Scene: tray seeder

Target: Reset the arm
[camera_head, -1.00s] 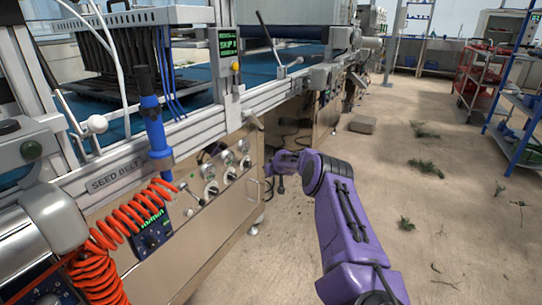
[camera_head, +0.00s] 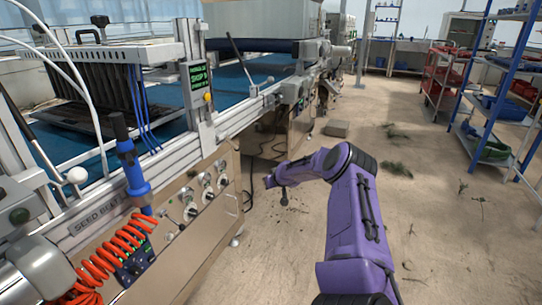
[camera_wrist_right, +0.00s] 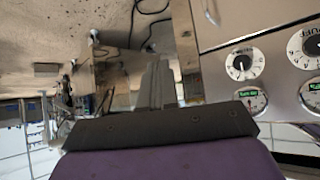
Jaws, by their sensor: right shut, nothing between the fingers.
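My right arm, purple with dark joints, rises from the bottom of the head view and bends left at its elbow. Its forearm ends at my right gripper (camera_head: 268,181), over the bare floor just right of the machine's control panel and apart from it. In the right wrist view the grey fingers of the right gripper (camera_wrist_right: 157,82) are together, with nothing between them. The panel (camera_head: 190,245) carries several dials and knobs, and some dials (camera_wrist_right: 243,64) show at the right of the wrist view. My left gripper is not in view.
The seeder line with its blue belt (camera_head: 232,84) runs along the left. An orange coiled hose (camera_head: 110,255) and a blue handled tool (camera_head: 131,167) hang at its near end. A blue rack (camera_head: 500,98) and a red cart (camera_head: 441,84) stand right. Open floor lies between.

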